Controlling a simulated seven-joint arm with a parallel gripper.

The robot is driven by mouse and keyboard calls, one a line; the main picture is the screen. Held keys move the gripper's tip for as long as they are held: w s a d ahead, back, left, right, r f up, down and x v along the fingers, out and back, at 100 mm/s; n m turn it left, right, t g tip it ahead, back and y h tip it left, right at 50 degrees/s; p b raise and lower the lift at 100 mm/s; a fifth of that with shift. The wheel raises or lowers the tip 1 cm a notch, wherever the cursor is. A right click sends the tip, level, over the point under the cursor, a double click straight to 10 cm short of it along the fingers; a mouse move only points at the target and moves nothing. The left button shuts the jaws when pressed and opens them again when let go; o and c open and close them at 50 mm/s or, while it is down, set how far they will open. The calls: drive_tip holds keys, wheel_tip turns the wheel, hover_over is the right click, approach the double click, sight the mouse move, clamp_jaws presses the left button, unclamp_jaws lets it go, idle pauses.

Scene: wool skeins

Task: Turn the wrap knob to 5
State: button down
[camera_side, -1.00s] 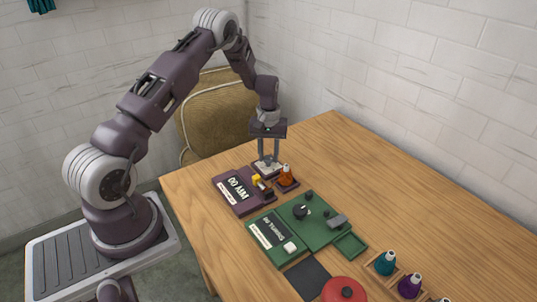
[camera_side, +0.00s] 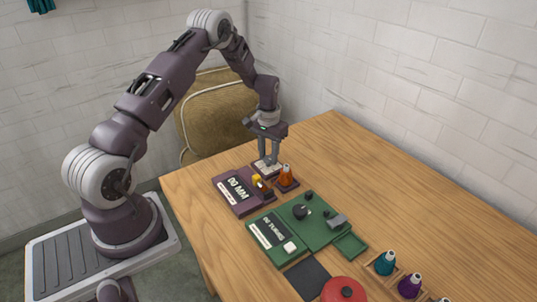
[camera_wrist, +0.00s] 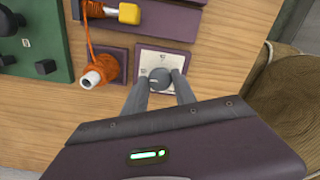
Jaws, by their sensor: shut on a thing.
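The wrap knob (camera_wrist: 160,77) is a small dark round knob on a pale, marked dial plate (camera_wrist: 151,57). In the wrist view my gripper (camera_wrist: 160,80) has one finger on each side of it and is shut on it. The dial's numbers are too small to read, and the knob's pointer cannot be made out. In the side view my gripper (camera_side: 268,162) reaches straight down to the dial plate (camera_side: 261,171) at the table's far end, and its fingers hide the knob.
An orange wool cone (camera_side: 286,174) stands close beside the dial. A purple unit (camera_side: 227,192) with a display and yellow part (camera_side: 257,179) is near it. A green unit (camera_side: 318,232) with knobs, a red round lidded thing (camera_side: 343,291) and coloured cones (camera_side: 386,263) stand nearer.

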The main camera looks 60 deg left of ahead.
sight(268, 158)
drive_tip(key=c, duration=1)
unclamp_jaws()
drive_tip(key=shift+r, duration=0.15)
wheel_tip(268, 158, up, 7)
drive_tip(key=shift+f, duration=0.1)
drive_tip(key=s+d+r+m+t, duration=0.1)
drive_tip(key=s+d+r, duration=0.3)
drive_tip(key=d+r, duration=0.5)
drive_tip(key=s+d+r+m+t, duration=0.15)
drive_tip(key=s+d+r, duration=0.35)
drive_tip(key=r, duration=0.7)
drive_tip(key=s+d+r+t, duration=0.1)
drive_tip(key=s+d, duration=0.2)
drive_tip(key=s, duration=0.3)
drive_tip(key=s+d+r+m+t, duration=0.1)
drive_tip(key=s+d, duration=0.1)
drive_tip(key=s, duration=0.5)
drive_tip(key=s+d+r+m+t, duration=0.1)
drive_tip(key=s+d, duration=0.2)
drive_tip(key=s, duration=0.4)
drive_tip(key=shift+d+r, duration=0.2)
drive_tip(key=shift+d, duration=0.15)
